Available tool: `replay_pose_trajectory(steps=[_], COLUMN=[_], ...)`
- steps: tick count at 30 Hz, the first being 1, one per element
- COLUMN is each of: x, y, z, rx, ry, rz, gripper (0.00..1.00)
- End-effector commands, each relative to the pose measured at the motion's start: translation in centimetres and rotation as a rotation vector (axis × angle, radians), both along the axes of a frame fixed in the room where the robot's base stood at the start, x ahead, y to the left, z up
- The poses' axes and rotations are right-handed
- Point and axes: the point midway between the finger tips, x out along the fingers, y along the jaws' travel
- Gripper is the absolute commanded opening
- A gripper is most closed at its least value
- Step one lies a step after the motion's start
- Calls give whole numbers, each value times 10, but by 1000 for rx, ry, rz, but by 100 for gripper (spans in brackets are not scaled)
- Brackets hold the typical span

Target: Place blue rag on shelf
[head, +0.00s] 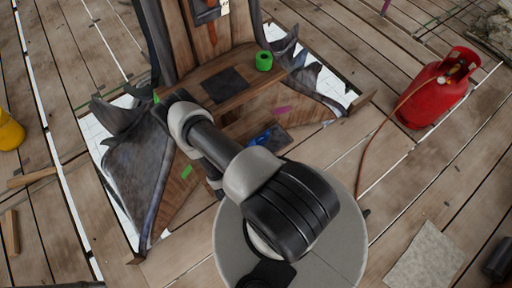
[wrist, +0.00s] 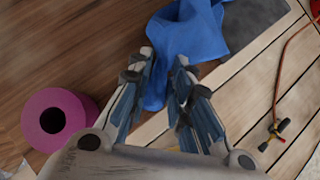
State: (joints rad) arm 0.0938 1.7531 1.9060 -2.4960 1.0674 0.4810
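The blue rag (wrist: 188,38) lies crumpled in the wrist view, partly over the edge of a dark grey mat (wrist: 258,22). In the head view the rag (head: 266,138) shows as a small blue patch on the lower wooden level. My gripper (wrist: 164,58) points at the rag, its two fingers apart with blue cloth showing between and beyond the tips. Whether the fingers touch the cloth is unclear. In the head view my arm hides the gripper. The wooden shelf (head: 205,88) stands higher at the back and bears a dark square (head: 225,84).
A green roll (head: 263,61) stands on the shelf's right end. A magenta roll (wrist: 58,120) is left of my gripper. Dark curved spire pieces (head: 140,165) flank the structure. A red gas cylinder (head: 432,92) with a hose (head: 372,150) stands right. The dark square looks bare.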

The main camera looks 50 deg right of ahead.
Motion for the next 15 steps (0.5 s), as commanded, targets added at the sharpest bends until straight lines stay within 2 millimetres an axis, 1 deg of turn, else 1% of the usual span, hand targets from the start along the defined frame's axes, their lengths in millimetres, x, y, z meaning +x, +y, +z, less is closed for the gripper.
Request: replay_pose_trajectory(steps=[1, 8, 15], x=[0, 0, 0], y=[0, 0, 0], z=[0, 0, 0], rx=[0, 0, 0], ry=[0, 0, 0], rz=[0, 0, 0], gripper=[25, 41, 42])
